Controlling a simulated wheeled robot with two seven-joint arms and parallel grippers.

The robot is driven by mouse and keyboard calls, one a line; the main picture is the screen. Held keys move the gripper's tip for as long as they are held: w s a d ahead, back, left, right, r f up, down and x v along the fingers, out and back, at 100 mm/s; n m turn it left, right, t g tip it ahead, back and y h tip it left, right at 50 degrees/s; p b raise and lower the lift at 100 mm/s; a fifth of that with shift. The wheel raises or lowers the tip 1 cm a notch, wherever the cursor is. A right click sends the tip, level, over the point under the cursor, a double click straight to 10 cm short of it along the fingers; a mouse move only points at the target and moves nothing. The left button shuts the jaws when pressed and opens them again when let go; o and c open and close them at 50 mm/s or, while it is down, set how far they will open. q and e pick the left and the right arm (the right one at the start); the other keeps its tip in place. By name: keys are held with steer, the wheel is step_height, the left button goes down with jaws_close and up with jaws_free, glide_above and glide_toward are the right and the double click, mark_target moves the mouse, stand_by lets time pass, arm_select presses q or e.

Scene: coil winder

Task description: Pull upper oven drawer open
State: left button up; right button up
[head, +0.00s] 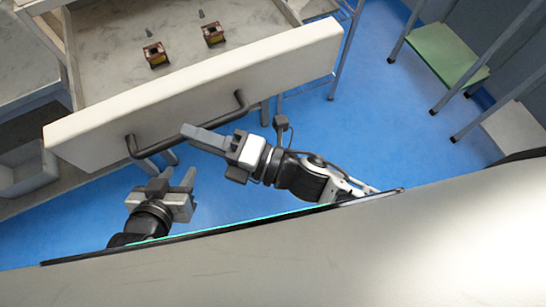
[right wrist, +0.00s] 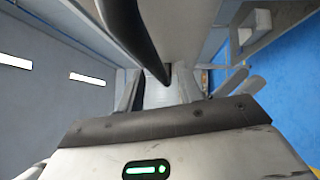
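The upper drawer (head: 190,93) stands pulled out, with a thick cream front and a grey inside that shows. Its dark bar handle (head: 222,110) runs along the front; in the right wrist view the handle (right wrist: 133,32) reaches down toward the gap between the fingers. My right gripper (head: 190,137) is at the middle of the handle, its fingertips overlapping the bar in the head view. Its fingers look apart in the right wrist view (right wrist: 163,90); I cannot tell whether they touch the bar. My left gripper (head: 172,180) is open and empty, below the handle and apart from it.
Two brown-and-yellow coils (head: 156,55) and two small grey pieces lie in the drawer. A green-topped stand (head: 446,52) is at the upper right. A grey bin (head: 28,168) is at the left. Blue floor (head: 345,115) is clear between drawer and stand.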

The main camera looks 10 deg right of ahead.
steer(key=b+v, duration=0.2)
steer(key=v, duration=1.1)
steer(key=shift+s+d, duration=0.15)
steer(key=shift+d, duration=0.15)
steer(key=w+d+f+m+t+h, duration=0.45)
steer(key=w+m+h, duration=0.45)
steer(key=m, duration=0.9)
steer(key=s+d+f+m+g+h, duration=0.3)
steer(key=f+m, duration=0.3)
steer(key=m, duration=0.5)
steer(key=shift+d+g+h, duration=0.4)
steer(key=shift+g+h, duration=0.05)
steer(key=shift+h, duration=0.25)
